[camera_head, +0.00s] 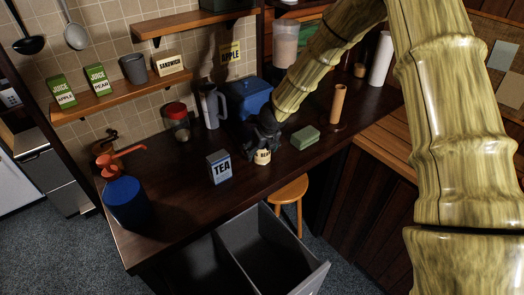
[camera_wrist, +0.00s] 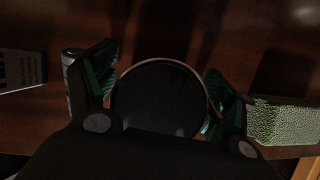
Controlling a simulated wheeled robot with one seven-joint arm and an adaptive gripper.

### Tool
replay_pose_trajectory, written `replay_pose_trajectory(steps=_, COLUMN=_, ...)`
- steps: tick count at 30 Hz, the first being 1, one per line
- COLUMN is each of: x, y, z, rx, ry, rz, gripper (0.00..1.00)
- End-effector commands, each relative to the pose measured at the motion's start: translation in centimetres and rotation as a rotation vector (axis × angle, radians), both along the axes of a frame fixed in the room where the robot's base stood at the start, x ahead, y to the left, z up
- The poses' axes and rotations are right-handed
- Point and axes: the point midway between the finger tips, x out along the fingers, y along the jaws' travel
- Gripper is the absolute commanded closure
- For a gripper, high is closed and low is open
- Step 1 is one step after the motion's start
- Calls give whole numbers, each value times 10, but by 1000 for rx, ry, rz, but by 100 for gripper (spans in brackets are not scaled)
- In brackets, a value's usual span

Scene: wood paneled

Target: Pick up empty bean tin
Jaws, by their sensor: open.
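The bean tin (camera_head: 262,157) is a small cream-coloured can with dark lettering, standing upright near the front edge of the dark counter. In the wrist view the round top of the tin (camera_wrist: 160,98) shows as a dark disc with a pale rim. My gripper (camera_head: 264,140) is right above and around the tin in the head view and hides its upper part. In the wrist view my gripper (camera_wrist: 160,92) is open, with one green-padded finger on each side of the tin. I cannot tell whether the pads touch it.
A TEA box (camera_head: 219,167) stands left of the tin and a green sponge-like block (camera_head: 305,137) lies to its right. A blue container (camera_head: 248,97) is behind. An open grey drawer (camera_head: 285,255) and a wooden stool (camera_head: 290,192) are below the counter's front edge.

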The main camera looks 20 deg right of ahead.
Motion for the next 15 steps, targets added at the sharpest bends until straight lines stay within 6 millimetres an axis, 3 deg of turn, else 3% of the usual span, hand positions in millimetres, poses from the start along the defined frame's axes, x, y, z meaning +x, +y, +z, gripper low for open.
replay_pose_trajectory(steps=6, x=0, y=0, z=0, rx=0, ry=0, rz=0, gripper=17)
replay_pose_trajectory(steps=13, x=0, y=0, z=0, rx=0, ry=0, rz=0, gripper=59)
replay_pose_trajectory(steps=15, x=0, y=0, z=0, rx=0, ry=0, rz=0, gripper=66)
